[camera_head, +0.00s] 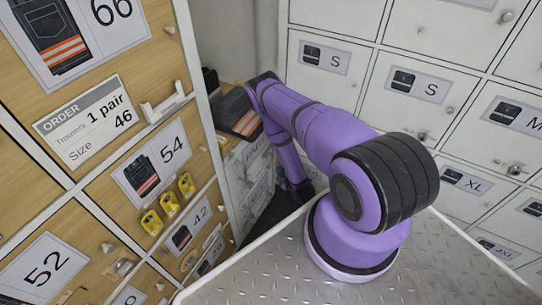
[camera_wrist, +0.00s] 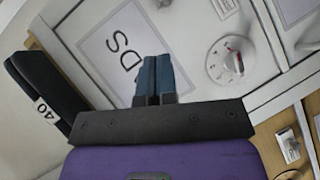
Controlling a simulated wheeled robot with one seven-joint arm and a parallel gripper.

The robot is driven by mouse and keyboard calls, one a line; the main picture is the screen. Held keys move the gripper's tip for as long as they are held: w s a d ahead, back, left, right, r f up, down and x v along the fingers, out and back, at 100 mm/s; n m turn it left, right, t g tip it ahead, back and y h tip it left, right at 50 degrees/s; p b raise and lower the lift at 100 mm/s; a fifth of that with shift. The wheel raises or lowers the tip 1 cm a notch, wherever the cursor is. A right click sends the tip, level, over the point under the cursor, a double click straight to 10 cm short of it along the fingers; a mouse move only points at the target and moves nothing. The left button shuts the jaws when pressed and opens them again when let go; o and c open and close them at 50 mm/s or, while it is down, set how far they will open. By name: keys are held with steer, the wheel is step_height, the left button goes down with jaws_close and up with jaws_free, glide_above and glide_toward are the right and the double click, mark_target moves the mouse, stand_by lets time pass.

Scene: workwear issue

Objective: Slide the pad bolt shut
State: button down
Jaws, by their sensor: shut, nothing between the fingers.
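My gripper (camera_wrist: 156,80) is shut and empty, its two dark blue fingers together in front of a white door (camera_wrist: 190,40) with a sign reading SD, upside down. I cannot tell whether the fingertips touch the door. A small metal fitting (camera_wrist: 288,146), which may be the pad bolt, is on a wooden surface at the lower right of the wrist view, apart from the fingers. Its bolt position is too small to tell. In the head view, pale bolt-like fittings (camera_head: 167,104) sit on the wooden doors at left. My gripper is not clearly visible there.
A round white dial (camera_wrist: 225,60) with a red mark is on the panel right of my fingers. A dark folded garment (camera_wrist: 45,95) labelled 40 lies at left. Yellow fittings (camera_head: 168,204) show on the wooden lockers. White lockers (camera_head: 350,75) stand behind my arm.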

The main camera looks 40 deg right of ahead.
steer(key=shift+w, duration=0.1)
glide_toward(269, 153)
steer(key=w+a, duration=0.2)
steer(key=w, duration=0.1)
steer(key=shift+w+d+f, duration=0.75)
steer(key=shift+d, duration=0.15)
steer(key=shift+w+d+f, duration=0.25)
steer(key=shift+w+d, duration=0.1)
steer(key=shift+d, duration=0.05)
steer(key=shift+d, duration=0.1)
steer(key=shift+w+d, duration=0.25)
steer(key=shift+d, duration=0.35)
steer(key=shift+w+d, duration=0.25)
steer(key=shift+d, duration=0.35)
steer(key=shift+r, duration=0.1)
